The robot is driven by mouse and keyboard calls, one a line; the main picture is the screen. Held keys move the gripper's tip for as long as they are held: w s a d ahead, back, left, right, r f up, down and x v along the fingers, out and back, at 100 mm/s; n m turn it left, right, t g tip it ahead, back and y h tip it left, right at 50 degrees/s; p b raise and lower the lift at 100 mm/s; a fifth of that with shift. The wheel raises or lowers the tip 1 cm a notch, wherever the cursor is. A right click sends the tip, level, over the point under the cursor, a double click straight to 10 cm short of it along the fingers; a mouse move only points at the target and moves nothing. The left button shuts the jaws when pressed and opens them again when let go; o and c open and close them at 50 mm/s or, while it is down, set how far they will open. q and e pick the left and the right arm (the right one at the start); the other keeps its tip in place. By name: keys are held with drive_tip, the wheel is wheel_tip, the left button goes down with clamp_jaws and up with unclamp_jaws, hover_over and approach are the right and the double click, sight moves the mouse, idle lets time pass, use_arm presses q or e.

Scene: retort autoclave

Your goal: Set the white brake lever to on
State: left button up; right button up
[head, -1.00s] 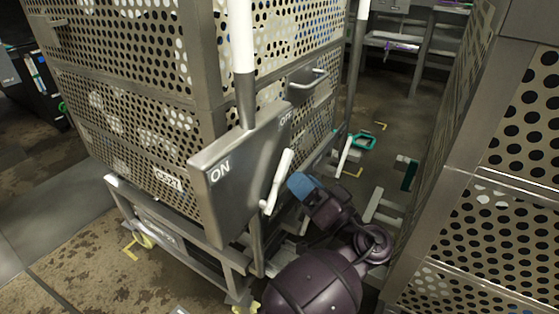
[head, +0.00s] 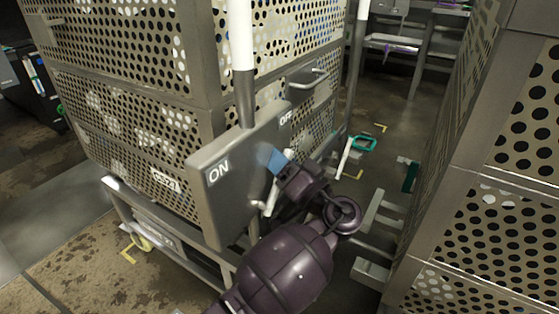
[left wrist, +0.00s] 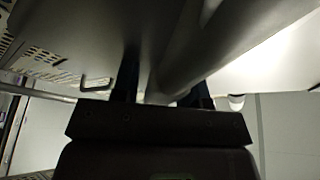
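The white brake lever (head: 271,196) is on the grey brake panel (head: 232,205) of the perforated cart. Its upper part is hidden behind my left gripper in the head view. The panel reads ON at its left end and OFF at its right end. My left gripper (head: 271,159) is at the lever, its blue fingertips in front of the panel between the two labels. In the left wrist view, its dark fingers (left wrist: 160,90) stand apart, with a pale bar, seemingly the lever, between or just beyond them. Contact cannot be told. My right gripper is out of view.
A perforated metal cart (head: 130,110) fills the left, with a white upright post (head: 241,40) above the panel. Another perforated cage (head: 490,200) stands close on the right. A narrow floor aisle (head: 400,130) lies between them.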

use_arm(q)
clamp_jaws()
drive_tip(key=s+n+y, duration=0.1)
drive_tip(key=n, duration=0.1)
drive_tip(key=a+r+n, duration=0.1)
drive_tip(key=shift+s+r+n+g+y, duration=0.1)
drive_tip(key=shift+s+n+g+y, duration=0.25)
drive_tip(key=shift+n+g+y, duration=0.05)
drive_tip(key=shift+o, duration=1.3)
unclamp_jaws()
drive_tip(key=shift+w, duration=0.15)
